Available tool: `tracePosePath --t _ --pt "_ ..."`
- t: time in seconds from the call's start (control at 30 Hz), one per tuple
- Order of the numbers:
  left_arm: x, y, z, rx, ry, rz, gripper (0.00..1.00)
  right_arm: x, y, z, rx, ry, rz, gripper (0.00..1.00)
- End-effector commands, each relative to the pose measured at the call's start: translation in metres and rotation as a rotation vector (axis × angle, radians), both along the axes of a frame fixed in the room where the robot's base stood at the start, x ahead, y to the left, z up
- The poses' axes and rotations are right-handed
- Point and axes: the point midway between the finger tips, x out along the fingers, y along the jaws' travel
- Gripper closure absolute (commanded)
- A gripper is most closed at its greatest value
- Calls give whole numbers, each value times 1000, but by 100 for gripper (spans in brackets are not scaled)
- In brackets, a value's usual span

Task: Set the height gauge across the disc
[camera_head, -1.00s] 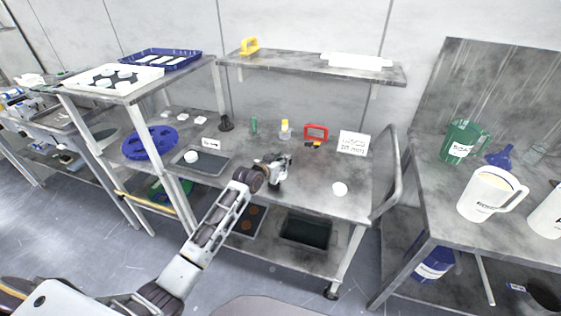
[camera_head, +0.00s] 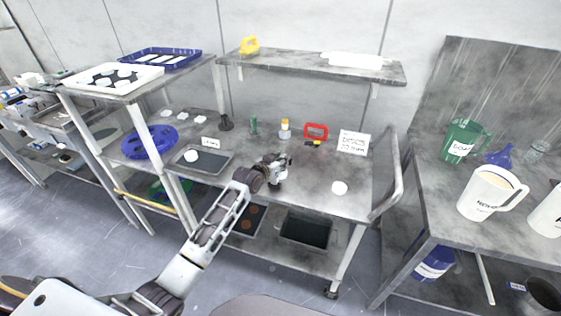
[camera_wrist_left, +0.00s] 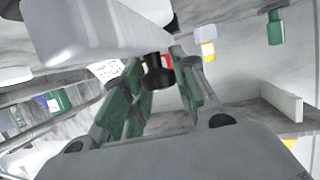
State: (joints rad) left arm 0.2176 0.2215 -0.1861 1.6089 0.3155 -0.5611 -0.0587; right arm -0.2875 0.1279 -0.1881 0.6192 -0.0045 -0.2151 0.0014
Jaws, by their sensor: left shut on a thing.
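My left gripper (camera_head: 277,174) is over the middle of the workbench. In the left wrist view its green-padded fingers (camera_wrist_left: 160,95) are around a small dark, rounded piece (camera_wrist_left: 158,72), partly hidden. I cannot tell from its shape whether this is the height gauge. A white disc (camera_head: 191,156) lies on a dark tray (camera_head: 214,160) to the left of the gripper. Another white disc (camera_head: 340,187) lies on the bare bench to the right. The gripper is apart from both discs. My right gripper is not in view.
A red frame (camera_head: 316,131), a white sign (camera_head: 353,142), small bottles (camera_head: 285,128) and a black stand (camera_head: 226,123) stand along the bench's back. A blue round platen (camera_head: 149,142) is at left. A shelf (camera_head: 290,68) overhangs the back. The bench's front right is mostly clear.

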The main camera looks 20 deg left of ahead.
Motion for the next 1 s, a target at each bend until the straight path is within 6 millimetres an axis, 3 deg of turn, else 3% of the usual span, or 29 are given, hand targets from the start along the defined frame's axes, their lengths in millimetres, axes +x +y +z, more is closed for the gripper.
tracePosePath --t 0.33,0.37,0.53,0.87,1.0 --pt "0 0 -1 0 -1 0 100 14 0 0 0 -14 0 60" --pt "0 0 -1 0 -1 0 68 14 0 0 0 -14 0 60" --pt "0 0 -1 0 0 0 47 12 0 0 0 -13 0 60" --pt "-1 0 -3 0 2 0 47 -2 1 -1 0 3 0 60" --pt "-2 1 -2 0 2 0 47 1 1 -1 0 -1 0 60"
